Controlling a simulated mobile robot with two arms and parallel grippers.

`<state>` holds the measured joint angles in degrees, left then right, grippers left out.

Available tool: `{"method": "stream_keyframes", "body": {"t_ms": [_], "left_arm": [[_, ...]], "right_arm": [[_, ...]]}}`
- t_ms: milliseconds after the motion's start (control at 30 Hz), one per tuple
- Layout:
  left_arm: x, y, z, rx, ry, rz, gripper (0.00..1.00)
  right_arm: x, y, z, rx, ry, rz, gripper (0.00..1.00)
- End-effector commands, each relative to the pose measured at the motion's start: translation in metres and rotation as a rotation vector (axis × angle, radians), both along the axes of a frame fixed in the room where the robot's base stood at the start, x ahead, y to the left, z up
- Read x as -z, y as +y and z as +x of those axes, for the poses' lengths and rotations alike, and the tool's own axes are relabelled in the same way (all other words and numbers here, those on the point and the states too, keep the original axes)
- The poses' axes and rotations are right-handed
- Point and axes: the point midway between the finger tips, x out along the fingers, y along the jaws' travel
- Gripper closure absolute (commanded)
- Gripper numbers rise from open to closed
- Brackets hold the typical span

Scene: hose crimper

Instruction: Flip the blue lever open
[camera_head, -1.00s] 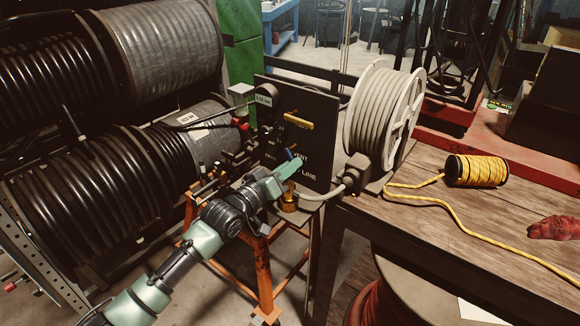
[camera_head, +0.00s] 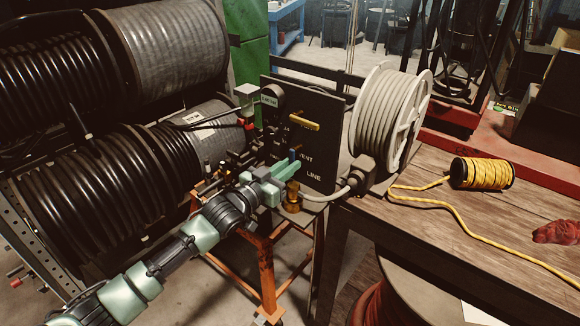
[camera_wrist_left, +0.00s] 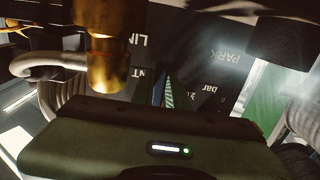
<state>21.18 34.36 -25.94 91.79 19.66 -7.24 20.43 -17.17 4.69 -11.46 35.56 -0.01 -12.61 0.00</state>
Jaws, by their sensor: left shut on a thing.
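The blue lever (camera_head: 293,156) stands roughly upright on the front of a dark panel (camera_head: 325,150) marked with words such as VENT and LINE. My left gripper (camera_head: 290,169) is at the lever, its green fingers closed around its lower part. In the left wrist view a strip of the blue lever (camera_wrist_left: 158,91) shows beside a striped finger pad (camera_wrist_left: 169,94); the rest of the grip is dark and mostly hidden. My right gripper is not in view.
A brass fitting (camera_head: 293,198) with a grey hose is just below the gripper. A hose reel (camera_head: 385,120) stands right of the panel, black hose coils (camera_head: 90,180) left. A wooden table (camera_head: 450,220) holds a yellow rope spool (camera_head: 482,173).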

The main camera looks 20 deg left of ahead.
Motion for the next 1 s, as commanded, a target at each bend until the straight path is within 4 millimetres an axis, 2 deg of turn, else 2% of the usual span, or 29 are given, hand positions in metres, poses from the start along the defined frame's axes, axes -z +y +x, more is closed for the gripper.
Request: {"method": "stream_keyframes", "body": {"t_ms": [533,567,600,633,1000], "left_arm": [[0.0002,0.0014,0.0005,-0.001,-0.01,0.03,1.0],[0.0002,0.0014,0.0005,-0.001,-0.01,0.03,0.8],[0.0001,0.0014,0.0005,-0.001,-0.01,0.03,0.69],[0.0002,0.0014,0.0005,-0.001,-0.01,0.03,0.64],[0.0013,-0.0005,-0.0003,0.0,0.004,-0.004,0.64]], "right_arm": [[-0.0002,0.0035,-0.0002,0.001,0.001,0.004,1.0],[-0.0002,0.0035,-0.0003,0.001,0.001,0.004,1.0],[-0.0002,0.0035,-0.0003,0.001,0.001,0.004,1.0],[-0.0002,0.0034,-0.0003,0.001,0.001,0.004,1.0],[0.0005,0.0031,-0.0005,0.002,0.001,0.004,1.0]]}}
